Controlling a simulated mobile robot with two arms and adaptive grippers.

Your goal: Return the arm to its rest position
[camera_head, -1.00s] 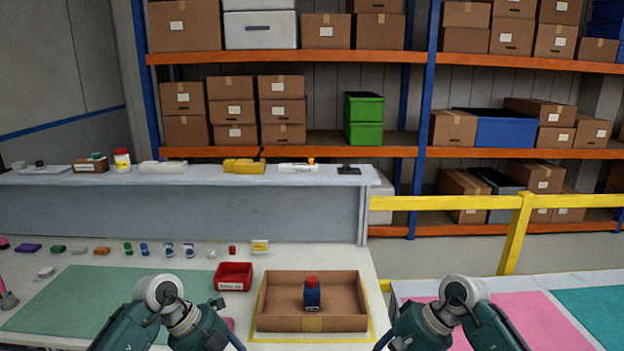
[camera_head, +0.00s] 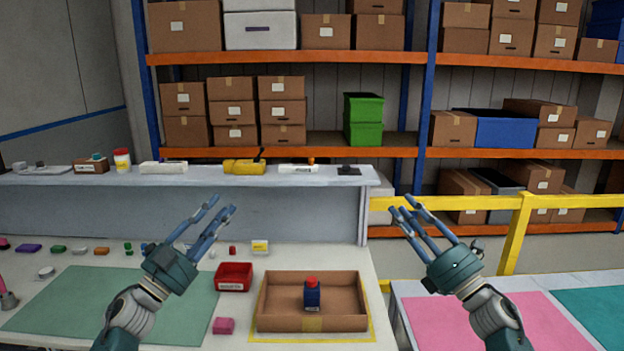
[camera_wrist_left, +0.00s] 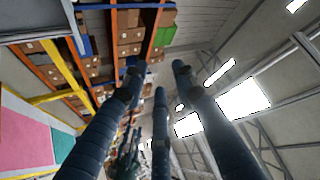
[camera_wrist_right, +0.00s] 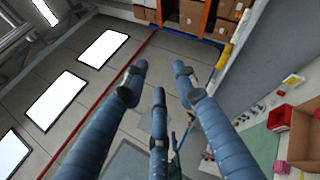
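My left gripper (camera_head: 216,213) is raised above the left part of the workbench, fingers pointing up and to the right. Its fingers (camera_wrist_left: 158,85) are spread apart with nothing between them in the left wrist view. My right gripper (camera_head: 408,215) is raised to the right of the workbench, fingers pointing up and to the left. Its fingers (camera_wrist_right: 160,85) are spread and empty in the right wrist view. A blue module with a red top (camera_head: 312,295) stands upright in the open cardboard box (camera_head: 340,323) between the two arms, apart from both grippers.
A red bin (camera_head: 234,277), a pink block (camera_head: 223,326) and a green mat (camera_head: 85,300) lie on the bench, with several small parts behind. A raised ledge (camera_head: 200,178) runs along the back. A yellow rail (camera_head: 518,230) and second table (camera_head: 510,325) are at right.

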